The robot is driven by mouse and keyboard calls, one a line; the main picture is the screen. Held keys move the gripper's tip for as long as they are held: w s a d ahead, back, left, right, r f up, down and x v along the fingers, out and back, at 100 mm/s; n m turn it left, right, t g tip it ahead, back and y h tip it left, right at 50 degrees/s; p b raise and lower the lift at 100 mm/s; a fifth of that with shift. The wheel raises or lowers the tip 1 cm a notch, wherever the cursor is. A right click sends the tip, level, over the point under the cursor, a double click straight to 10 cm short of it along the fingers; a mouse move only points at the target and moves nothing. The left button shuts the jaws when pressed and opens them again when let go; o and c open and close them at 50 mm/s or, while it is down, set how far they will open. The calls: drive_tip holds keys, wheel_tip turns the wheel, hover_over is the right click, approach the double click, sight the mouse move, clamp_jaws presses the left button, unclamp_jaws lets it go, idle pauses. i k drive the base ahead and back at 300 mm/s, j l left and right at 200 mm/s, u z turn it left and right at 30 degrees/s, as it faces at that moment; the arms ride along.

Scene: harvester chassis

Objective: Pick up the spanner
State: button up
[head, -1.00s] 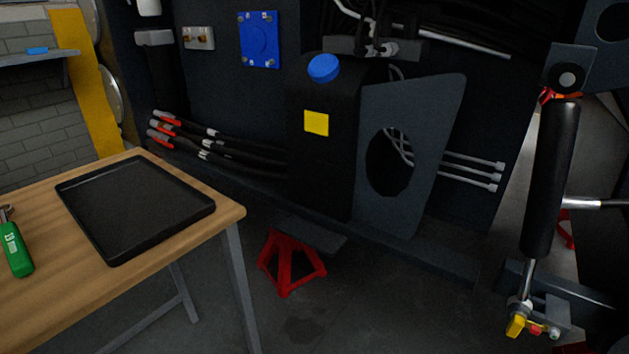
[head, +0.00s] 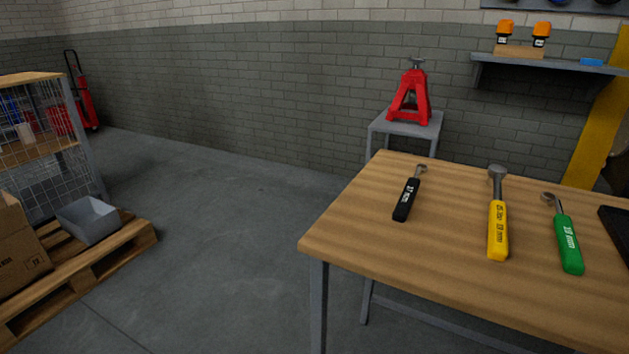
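Three spanners lie apart on the wooden table (head: 440,220) in the head view. The black-handled spanner (head: 407,198) is on the left, the yellow-handled spanner (head: 498,225) in the middle and the green-handled spanner (head: 568,240) on the right. Each has a grey metal head pointing to the back of the table and its handle towards me. The black and green ones look smaller than the yellow one. My gripper is not in view.
A black tray (head: 612,226) is cut off at the right edge. Behind the table, a red jack stand (head: 410,98) rests on a grey stand (head: 405,130). A pallet (head: 75,268) with a cardboard box (head: 18,243) and grey bin (head: 90,218) is at left. Open floor lies between.

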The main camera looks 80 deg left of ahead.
sight(402, 210)
drive_tip(key=u, duration=1.9)
drive_tip(key=i+j+z, duration=0.2)
drive_tip(key=j, duration=0.2)
drive_tip(key=j+z, duration=0.2)
drive_tip(key=j, duration=0.2)
drive_tip(key=i+j+z, duration=0.2)
drive_tip(key=j, duration=0.25)
drive_tip(key=k, duration=0.05)
